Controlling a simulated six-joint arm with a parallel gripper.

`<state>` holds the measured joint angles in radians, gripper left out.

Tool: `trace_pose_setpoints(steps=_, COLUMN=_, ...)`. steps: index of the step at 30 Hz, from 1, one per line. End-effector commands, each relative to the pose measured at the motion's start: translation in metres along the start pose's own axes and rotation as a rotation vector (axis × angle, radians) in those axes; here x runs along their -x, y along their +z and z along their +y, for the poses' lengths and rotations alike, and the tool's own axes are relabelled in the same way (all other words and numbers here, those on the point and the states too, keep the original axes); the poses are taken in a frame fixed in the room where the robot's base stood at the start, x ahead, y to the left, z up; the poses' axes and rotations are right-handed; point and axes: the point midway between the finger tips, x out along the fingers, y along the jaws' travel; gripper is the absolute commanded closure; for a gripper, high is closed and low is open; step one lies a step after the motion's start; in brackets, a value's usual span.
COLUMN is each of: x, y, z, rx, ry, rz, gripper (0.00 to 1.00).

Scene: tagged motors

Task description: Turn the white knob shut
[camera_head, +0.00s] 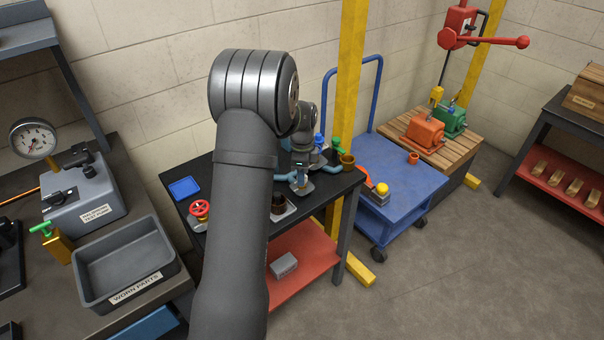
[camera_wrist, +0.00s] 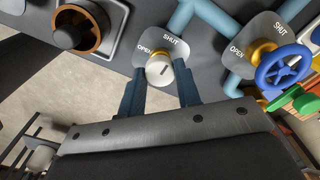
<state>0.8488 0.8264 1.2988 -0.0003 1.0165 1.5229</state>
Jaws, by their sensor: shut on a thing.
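The white knob (camera_wrist: 160,70) sits on a light grey plate (camera_wrist: 178,44) with OPEN printed at its left and SHUT at its upper right. A short dark mark shows on the knob's face; I cannot tell exactly which word it points to. My gripper (camera_wrist: 161,88) has one finger on each side of the knob and is shut on it. In the head view my gripper (camera_head: 301,187) is low over the right part of the dark bench, and the knob cannot be made out there.
A blue handwheel (camera_wrist: 283,72) with its own OPEN and SHUT plate stands close to the right of my gripper. Blue pipes (camera_wrist: 215,18) run behind. A brown cup-like part (camera_wrist: 82,28) is at the upper left. A red handwheel (camera_head: 200,209) stands on the bench (camera_head: 330,190).

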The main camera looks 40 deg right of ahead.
Motion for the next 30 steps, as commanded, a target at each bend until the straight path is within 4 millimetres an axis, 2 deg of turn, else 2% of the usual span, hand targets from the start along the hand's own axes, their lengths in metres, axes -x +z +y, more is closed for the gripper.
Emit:
trace_pose_setpoints(steps=1, x=0.001, y=-0.001, z=-0.001, rx=-0.001, ry=-0.003, rz=0.000, gripper=0.92)
trace_pose_setpoints(steps=2, x=0.001, y=-0.001, z=-0.001, rx=-0.001, ry=-0.003, rz=0.000, gripper=0.66)
trace_pose_setpoints(steps=5, x=0.001, y=-0.001, z=-0.001, rx=-0.001, ry=-0.002, rz=0.000, gripper=0.48)
trace_pose_setpoints(steps=13, x=0.001, y=0.000, z=0.000, rx=0.000, ry=-0.001, rz=0.000, gripper=0.48)
trace_pose_setpoints(steps=17, x=0.009, y=0.000, z=-0.001, rx=0.000, ry=-0.003, rz=0.000, gripper=0.48)
trace_pose_setpoints(steps=22, x=0.040, y=0.000, z=-0.001, rx=0.000, ry=-0.005, rz=0.000, gripper=0.48)
trace_pose_setpoints(steps=30, x=0.107, y=0.000, z=-0.001, rx=0.000, ry=-0.006, rz=0.000, gripper=0.48)
